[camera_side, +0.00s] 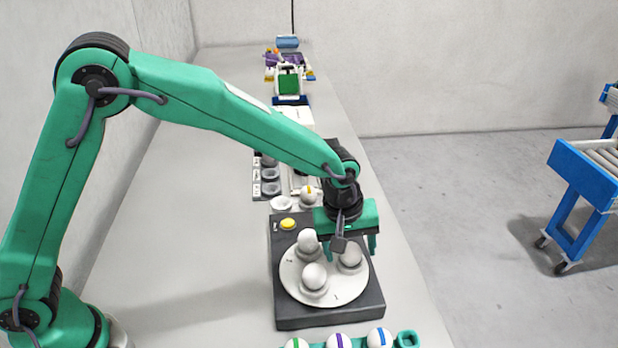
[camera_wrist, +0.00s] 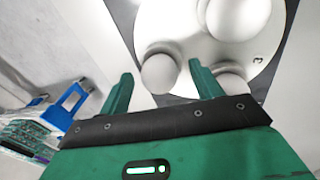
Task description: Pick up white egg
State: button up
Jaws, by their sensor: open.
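Three white eggs stand on a round pale turntable (camera_side: 336,292) in the side view: one at the back left (camera_side: 308,240), one at the front (camera_side: 314,276) and one at the right (camera_side: 350,256). My gripper (camera_side: 351,250) is open and points down over the turntable's right back edge, by the right egg. In the wrist view, one white egg (camera_wrist: 159,74) shows between the two spread fingers of my gripper (camera_wrist: 160,71). Another egg (camera_wrist: 232,84) is partly hidden behind the right finger, and a larger-looking one (camera_wrist: 234,16) is beyond. I cannot tell whether the fingers touch the egg.
The turntable sits on a dark base (camera_side: 300,320) with a yellow button (camera_side: 288,224). A green holder (camera_side: 407,340) with several striped eggs is in front. Another egg with an orange mark (camera_side: 308,195) stands behind. A blue roller stand (camera_side: 575,185) is off to the right.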

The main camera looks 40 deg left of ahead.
aim_at(354, 244)
jog(key=c, duration=0.8)
jog(key=shift+o, duration=0.2)
jog(key=shift+r, duration=0.1)
jog(key=shift+r, duration=0.75)
notch_tip(354, 244, up, 2)
jog(key=shift+r, duration=0.2)
jog(key=s+d+r, duration=0.6)
jog(key=s+r, duration=0.1)
jog(key=s, duration=0.3)
jog(key=shift+a, duration=0.15)
